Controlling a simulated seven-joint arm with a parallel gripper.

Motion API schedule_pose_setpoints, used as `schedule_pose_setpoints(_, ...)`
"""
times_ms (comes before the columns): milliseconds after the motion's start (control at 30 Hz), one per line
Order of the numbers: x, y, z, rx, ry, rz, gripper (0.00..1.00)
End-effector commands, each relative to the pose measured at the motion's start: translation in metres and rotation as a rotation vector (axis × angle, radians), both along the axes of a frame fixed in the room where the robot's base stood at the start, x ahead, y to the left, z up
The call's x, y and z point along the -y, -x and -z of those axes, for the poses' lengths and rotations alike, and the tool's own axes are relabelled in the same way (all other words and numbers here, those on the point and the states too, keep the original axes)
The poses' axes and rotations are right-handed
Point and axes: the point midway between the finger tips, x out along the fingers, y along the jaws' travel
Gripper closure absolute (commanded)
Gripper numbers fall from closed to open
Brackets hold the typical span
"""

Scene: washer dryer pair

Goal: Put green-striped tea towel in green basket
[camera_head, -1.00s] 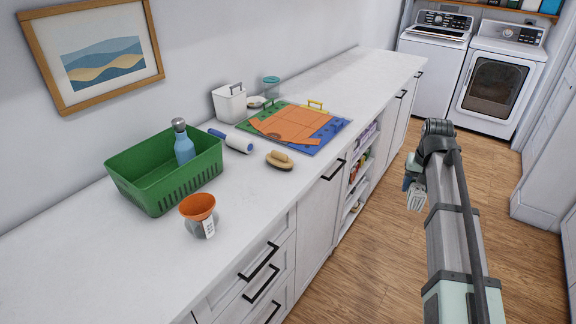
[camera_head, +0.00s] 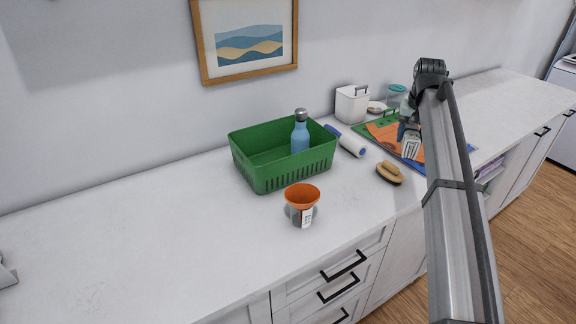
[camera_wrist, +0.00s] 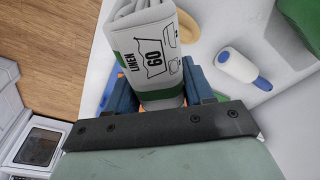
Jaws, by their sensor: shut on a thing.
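The tea towel (camera_wrist: 145,45) is a folded grey-white bundle with a green stripe and a printed label reading LINEN 60. My gripper (camera_wrist: 158,88) is shut on it, with a blue finger on each side. In the head view my gripper (camera_head: 409,130) holds the towel (camera_head: 411,149) in front of the colored mat, right of the basket and apart from it. The green basket (camera_head: 290,175) stands on the counter with its top open, and a blue bottle (camera_head: 300,134) stands upright in it. A green corner, likely the basket (camera_wrist: 303,18), shows in the wrist view.
An orange-topped cup (camera_head: 302,205) stands in front of the basket. A lint roller (camera_head: 350,146) and brush (camera_head: 389,173) lie to its right. A white bin (camera_head: 352,104) stands behind the mat (camera_head: 460,149). The counter left of the basket is mostly clear.

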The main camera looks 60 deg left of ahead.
Motion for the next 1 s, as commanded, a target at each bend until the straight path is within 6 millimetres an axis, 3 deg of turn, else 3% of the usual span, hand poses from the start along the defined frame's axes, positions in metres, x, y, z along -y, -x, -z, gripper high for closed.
schedule_pose_setpoints(33,-0.025,0.01,-0.009,0.001,-0.001,-0.024,0.79)
schedule_pose_setpoints(300,-0.119,0.073,-0.046,0.001,-0.001,-0.127,0.79)
schedule_pose_setpoints(733,-0.245,0.194,-0.101,0.001,-0.001,-0.287,0.79)
schedule_pose_setpoints(867,-0.272,0.233,-0.103,0.0,0.0,-0.349,0.79)
schedule_pose_setpoints(1000,-0.281,0.266,-0.07,-0.001,0.002,-0.45,0.79)
